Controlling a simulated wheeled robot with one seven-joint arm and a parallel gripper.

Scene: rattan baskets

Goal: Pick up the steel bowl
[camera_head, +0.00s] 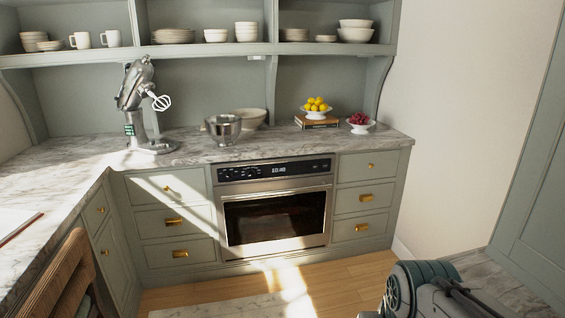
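The steel bowl (222,130) stands upright on the marble counter above the oven, to the right of the stand mixer. It is shiny and seems to have a handle on its left side. Part of a cream bowl (252,117) shows right behind it, overlapping in the picture. Part of my arm is at the bottom right, far from the counter. My gripper is not in view.
The stand mixer (141,110) stands left of the bowl. A dish of lemons (316,108) on books and a bowl of red fruit (360,124) stand to the right. A shelf (200,48) runs above. A wooden chair (62,280) is at the lower left. Floor (335,282) before the oven is open.

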